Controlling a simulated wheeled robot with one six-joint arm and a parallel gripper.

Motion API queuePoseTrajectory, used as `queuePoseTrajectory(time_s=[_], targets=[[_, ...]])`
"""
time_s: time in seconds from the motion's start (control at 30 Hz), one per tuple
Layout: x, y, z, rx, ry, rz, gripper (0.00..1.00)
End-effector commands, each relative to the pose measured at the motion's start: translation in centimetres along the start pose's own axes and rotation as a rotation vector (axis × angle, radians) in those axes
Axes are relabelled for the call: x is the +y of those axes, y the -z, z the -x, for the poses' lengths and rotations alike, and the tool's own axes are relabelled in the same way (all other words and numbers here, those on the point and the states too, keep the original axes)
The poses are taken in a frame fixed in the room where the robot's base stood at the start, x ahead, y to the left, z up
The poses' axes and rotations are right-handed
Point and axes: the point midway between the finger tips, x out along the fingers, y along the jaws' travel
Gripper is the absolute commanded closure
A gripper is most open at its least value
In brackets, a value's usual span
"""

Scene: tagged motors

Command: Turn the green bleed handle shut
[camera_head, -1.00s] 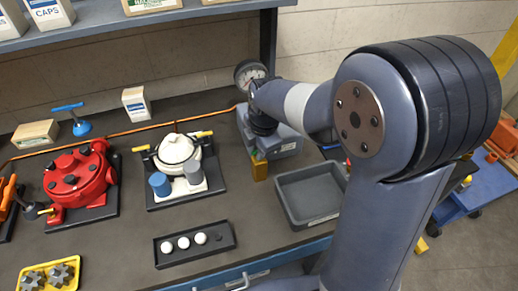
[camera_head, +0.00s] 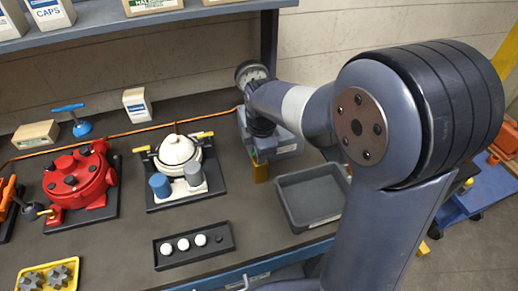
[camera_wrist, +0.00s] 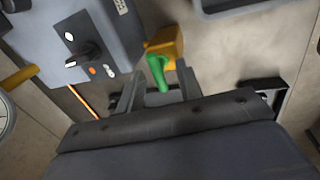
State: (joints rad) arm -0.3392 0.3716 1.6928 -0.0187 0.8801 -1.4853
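The green bleed handle (camera_wrist: 158,73) sits on a brass-yellow valve block (camera_wrist: 166,46) beside a grey-blue housing (camera_wrist: 85,38) in the wrist view. My gripper (camera_wrist: 160,86) is open. Its two dark fingers stand apart on either side of the handle, with visible gaps, so it does not look clamped. The handle points from the block back towards my palm. In the head view only a sliver of the green handle (camera_head: 254,156) shows above the yellow block (camera_head: 260,172); my wrist hides much of the housing (camera_head: 284,142).
An empty grey tray (camera_head: 312,222) lies right of the valve block. A white-topped motor (camera_head: 180,152) and a red motor (camera_head: 78,180) stand to the left. A black knob (camera_wrist: 84,53) projects from the housing.

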Motion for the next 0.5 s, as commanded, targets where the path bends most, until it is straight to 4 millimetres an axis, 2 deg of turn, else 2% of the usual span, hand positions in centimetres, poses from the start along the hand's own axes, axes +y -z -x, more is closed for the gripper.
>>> queuePoseTrajectory(time_s=[0.27,0.37,0.5], targets=[[0.0,0.0,0.4,0.0,0.0,0.001,0.66],[0.1,0.0,1.6,0.0,-0.003,0.001,0.66],[0.1,0.0,4.4,0.001,-0.007,0.001,0.66]])
